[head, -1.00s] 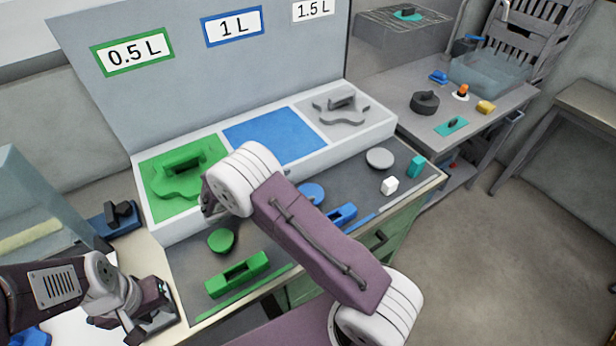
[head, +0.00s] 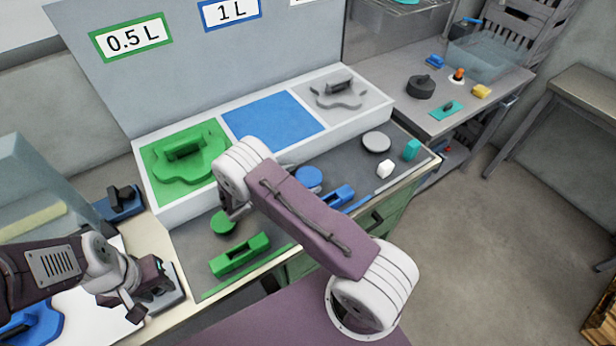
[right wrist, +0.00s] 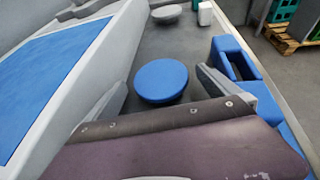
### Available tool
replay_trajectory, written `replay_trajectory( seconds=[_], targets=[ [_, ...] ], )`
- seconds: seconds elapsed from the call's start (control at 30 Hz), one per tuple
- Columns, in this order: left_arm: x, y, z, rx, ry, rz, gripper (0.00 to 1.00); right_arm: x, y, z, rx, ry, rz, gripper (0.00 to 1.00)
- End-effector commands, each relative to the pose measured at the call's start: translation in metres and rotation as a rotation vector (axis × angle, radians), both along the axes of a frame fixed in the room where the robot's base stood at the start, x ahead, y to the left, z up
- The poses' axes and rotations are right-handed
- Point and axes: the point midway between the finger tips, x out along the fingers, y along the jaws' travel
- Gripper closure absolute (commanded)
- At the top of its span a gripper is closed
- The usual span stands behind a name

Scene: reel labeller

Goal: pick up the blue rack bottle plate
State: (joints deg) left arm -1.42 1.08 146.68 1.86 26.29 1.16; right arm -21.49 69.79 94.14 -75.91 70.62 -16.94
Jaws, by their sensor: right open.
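A blue plate with a raised handle (head: 30,326) lies at the lower left of the head view, partly cut off by the frame. The rack's blue 1 L bay (head: 272,127) is bare. My left gripper (head: 138,302) is right of the blue plate, apart from it; its jaw gap is not clear. My right gripper (right wrist: 160,80) is open above the dark mat, its fingers on either side of a blue disc (right wrist: 160,80) without visibly gripping it. In the head view, my right arm largely hides this gripper.
The rack holds a green plate (head: 186,152) and a grey plate (head: 338,92). A green block (head: 240,254), a blue block (head: 336,197), a grey disc (head: 376,142) and small pieces lie on the mat. A blue holder (head: 118,202) stands left of the rack.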

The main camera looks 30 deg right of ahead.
Motion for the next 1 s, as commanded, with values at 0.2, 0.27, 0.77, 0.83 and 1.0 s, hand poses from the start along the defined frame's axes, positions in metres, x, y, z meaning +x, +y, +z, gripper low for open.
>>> replay_trajectory(
  seconds=[0.2, 0.27, 0.77, 0.83, 1.0],
  targets=[
    [0.000, 0.000, 0.005, 0.000, 0.000, 0.000, 0.64, 0.005, -0.019, -0.008, 0.000, -0.001, 0.000, 0.00],
    [0.000, 0.000, 0.005, 0.000, 0.000, 0.000, 0.64, 0.005, -0.019, -0.008, 0.000, -0.001, 0.001, 0.00],
    [0.000, 0.000, 0.005, 0.000, 0.000, 0.000, 0.64, 0.005, -0.019, -0.007, 0.000, -0.001, 0.000, 0.63],
    [0.000, 0.000, 0.004, 0.000, 0.000, 0.000, 0.64, 0.005, -0.019, -0.006, 0.000, -0.001, 0.000, 0.63],
    [0.000, 0.000, 0.002, 0.000, 0.000, 0.000, 0.64, 0.005, -0.019, 0.009, 0.002, -0.004, -0.001, 0.63]
  ],
)
